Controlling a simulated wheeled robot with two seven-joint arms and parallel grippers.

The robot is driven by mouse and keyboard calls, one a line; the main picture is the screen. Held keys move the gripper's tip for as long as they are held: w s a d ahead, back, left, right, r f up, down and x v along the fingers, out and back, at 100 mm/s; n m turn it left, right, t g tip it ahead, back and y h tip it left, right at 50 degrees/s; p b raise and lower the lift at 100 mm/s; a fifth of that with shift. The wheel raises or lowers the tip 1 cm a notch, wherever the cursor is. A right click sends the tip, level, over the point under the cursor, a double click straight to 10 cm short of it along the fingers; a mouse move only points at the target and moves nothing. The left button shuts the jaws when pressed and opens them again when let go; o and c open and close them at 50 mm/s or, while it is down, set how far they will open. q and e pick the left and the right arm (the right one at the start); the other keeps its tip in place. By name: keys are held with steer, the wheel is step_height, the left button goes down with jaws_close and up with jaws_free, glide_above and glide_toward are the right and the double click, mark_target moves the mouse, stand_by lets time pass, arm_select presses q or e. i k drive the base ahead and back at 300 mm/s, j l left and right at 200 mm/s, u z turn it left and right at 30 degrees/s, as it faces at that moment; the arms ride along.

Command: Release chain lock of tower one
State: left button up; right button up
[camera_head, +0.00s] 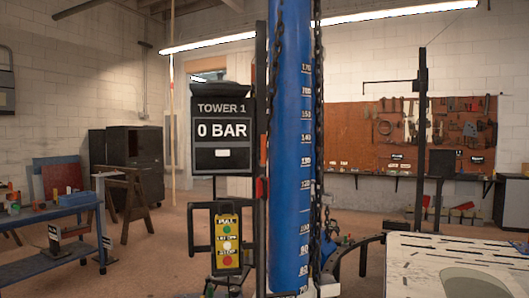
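Tower one is a tall blue column (291,150) with a white height scale, standing upright in the middle of the head view. A dark chain (317,110) hangs along its right side, and another length runs along its upper left side. A black display (222,131) left of the column reads "TOWER 1" and "0 BAR". Below it hangs a yellow control panel (227,242) marked "PULL", with white, green and red buttons. A small red part (261,188) sits on the black post beside the column. I cannot tell which part is the chain lock. Neither gripper is in view.
A light slotted bench top (455,262) fills the lower right. A blue workbench (55,240) with small items stands at left, near a wooden trestle (130,202) and dark cabinets (137,152). A tool board (405,135) hangs at the back. Floor shows left of the tower.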

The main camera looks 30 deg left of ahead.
mark_target(262, 162)
steer(key=i+j, duration=0.3)
steer(key=i+j+u, duration=0.15)
steer(key=i, duration=0.35)
steer(key=j, duration=0.1)
